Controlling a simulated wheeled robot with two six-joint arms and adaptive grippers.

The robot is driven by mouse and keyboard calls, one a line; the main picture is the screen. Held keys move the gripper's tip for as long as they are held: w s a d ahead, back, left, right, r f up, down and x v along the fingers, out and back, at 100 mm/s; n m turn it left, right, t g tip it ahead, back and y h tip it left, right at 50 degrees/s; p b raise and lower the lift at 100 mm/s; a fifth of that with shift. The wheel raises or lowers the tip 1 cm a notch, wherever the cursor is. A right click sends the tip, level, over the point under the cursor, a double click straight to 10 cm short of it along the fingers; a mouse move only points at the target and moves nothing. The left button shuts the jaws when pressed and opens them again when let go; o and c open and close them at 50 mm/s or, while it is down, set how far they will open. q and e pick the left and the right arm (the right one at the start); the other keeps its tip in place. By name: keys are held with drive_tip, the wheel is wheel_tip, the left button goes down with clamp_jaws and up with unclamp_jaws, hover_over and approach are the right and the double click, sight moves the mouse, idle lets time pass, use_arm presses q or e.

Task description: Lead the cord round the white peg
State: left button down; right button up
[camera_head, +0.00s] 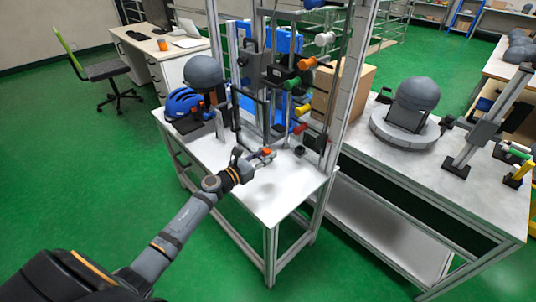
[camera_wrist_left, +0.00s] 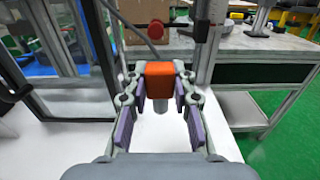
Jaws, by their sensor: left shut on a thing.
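The white peg (camera_head: 325,38) sticks out high on the tower frame, above an orange peg (camera_head: 307,62) and a green peg (camera_head: 292,83). My left gripper (camera_head: 264,156) is low over the white table, well below the white peg. It is shut on an orange block (camera_wrist_left: 160,79), which shows between the fingers in the left wrist view. A thin grey cord (camera_wrist_left: 132,24) runs from the upper left down to the block. I cannot trace the cord's far end. My right gripper is out of view.
A yellow peg (camera_head: 303,111) and a red peg (camera_head: 299,129) sit lower on the frame. A blue helmet (camera_head: 183,103) and a grey ball (camera_head: 203,71) stand left on the table (camera_head: 275,200). The table's front is clear. A cardboard box (camera_head: 345,95) stands behind the frame.

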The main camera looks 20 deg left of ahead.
sight(265, 155)
use_arm(q)
drive_tip(key=b+v, duration=0.4)
drive_tip(key=v, duration=0.2)
drive_tip(key=shift+s+a+b, duration=0.1)
drive_tip(key=shift+s+b, duration=0.2)
drive_tip(key=shift+s, duration=0.05)
